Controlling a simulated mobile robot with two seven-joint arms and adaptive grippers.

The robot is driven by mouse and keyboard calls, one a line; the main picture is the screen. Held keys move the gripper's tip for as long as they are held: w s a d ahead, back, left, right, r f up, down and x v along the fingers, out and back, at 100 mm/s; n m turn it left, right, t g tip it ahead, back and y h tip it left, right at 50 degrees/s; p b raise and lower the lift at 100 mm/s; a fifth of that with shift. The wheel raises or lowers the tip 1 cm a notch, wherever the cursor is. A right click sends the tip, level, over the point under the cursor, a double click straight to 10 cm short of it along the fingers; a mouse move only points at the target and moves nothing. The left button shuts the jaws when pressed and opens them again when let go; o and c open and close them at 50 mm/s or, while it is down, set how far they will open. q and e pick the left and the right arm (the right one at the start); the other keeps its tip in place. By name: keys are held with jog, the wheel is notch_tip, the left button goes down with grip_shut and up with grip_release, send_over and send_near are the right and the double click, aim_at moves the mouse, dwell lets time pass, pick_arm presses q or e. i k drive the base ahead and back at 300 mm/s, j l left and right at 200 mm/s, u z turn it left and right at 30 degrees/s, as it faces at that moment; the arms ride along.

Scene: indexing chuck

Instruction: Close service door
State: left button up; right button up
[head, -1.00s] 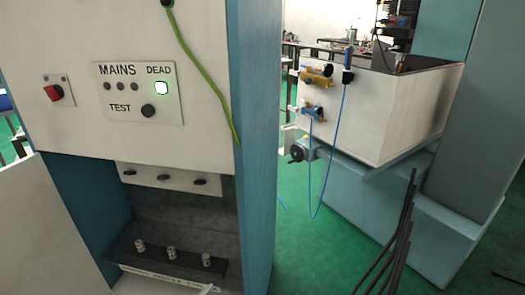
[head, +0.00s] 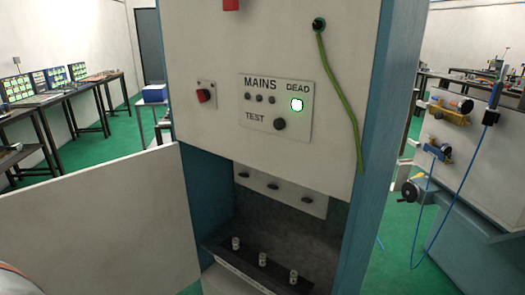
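The service door appears to be the large pale panel (head: 95,235) at the lower left in the head view. It stands swung open to the left of the cabinet (head: 270,60). Its right edge meets the left side of the cabinet's lower opening. The opening shows a dark interior (head: 290,232) with a row of three black knobs above and three metal studs on a dark block (head: 262,262) below. Neither of my grippers shows. A rounded white part with an orange line at the bottom left corner looks like part of my arm.
The cabinet front carries a MAINS panel (head: 275,108) with a lit DEAD lamp, a red switch (head: 205,95) and a hanging green cable (head: 340,100). A machine with a blue hose (head: 440,225) stands at the right. Benches (head: 60,100) line the left wall. Green floor shows between.

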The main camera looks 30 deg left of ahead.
aim_at(122, 225)
jog(key=k+j, duration=0.15)
jog(key=j, duration=0.25)
jog(key=k+j+z, duration=0.1)
jog(key=j, duration=0.3)
jog(key=k+j, duration=0.25)
jog(key=j, duration=0.15)
jog(key=k+j+z, duration=0.1)
jog(key=j, duration=0.3)
jog(key=k+j+z, duration=0.25)
jog(key=k+j, duration=0.35)
jog(key=j, duration=0.2)
jog(key=k+j+z, duration=0.25)
jog(key=k+j, duration=0.4)
jog(key=k+j+z, duration=0.1)
jog(key=j, duration=0.2)
jog(key=k+j, duration=0.15)
jog(key=j, duration=0.15)
jog(key=k+j+z, duration=0.15)
jog(key=j, duration=0.2)
jog(key=k+j+z, duration=0.1)
jog(key=j+z, duration=0.15)
jog(key=j, duration=0.7)
jog(key=i+j+z, duration=0.1)
jog(key=j, duration=0.65)
jog(key=i+j, duration=0.1)
jog(key=j, duration=0.65)
jog(key=z, duration=0.05)
